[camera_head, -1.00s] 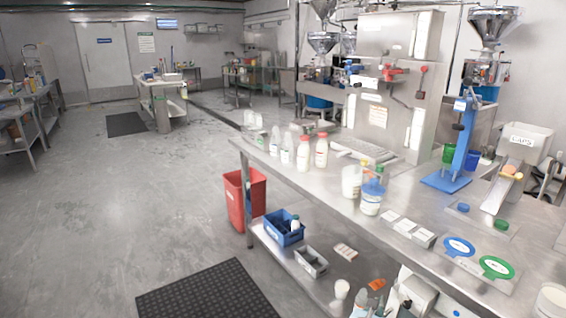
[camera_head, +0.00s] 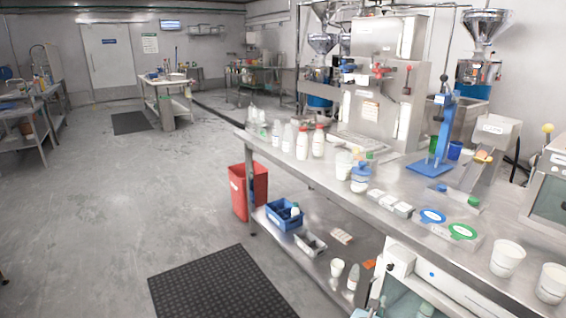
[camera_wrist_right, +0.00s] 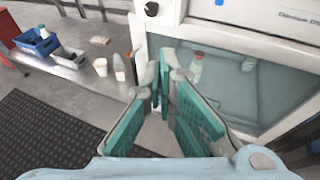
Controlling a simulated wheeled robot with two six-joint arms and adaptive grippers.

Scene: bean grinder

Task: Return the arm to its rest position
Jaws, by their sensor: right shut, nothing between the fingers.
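My right gripper (camera_wrist_right: 164,78) shows in the right wrist view, with teal pads on its fingers and the fingertips together. It holds nothing. It is in front of a white cabinet with a glass window (camera_wrist_right: 262,85), close to the lower shelf of the steel counter. I cannot tell from the picture whether it touches the cabinet. In the head view the right gripper is at most a small, unclear bit at the bottom edge. My left gripper is not in view.
The steel counter (camera_head: 395,180) runs along the right with bottles, cups and a blue press (camera_head: 432,150). A red bin (camera_head: 248,190) and a blue crate (camera_head: 284,213) are below. A black mat (camera_head: 222,285) lies on the floor. The floor to the left is open.

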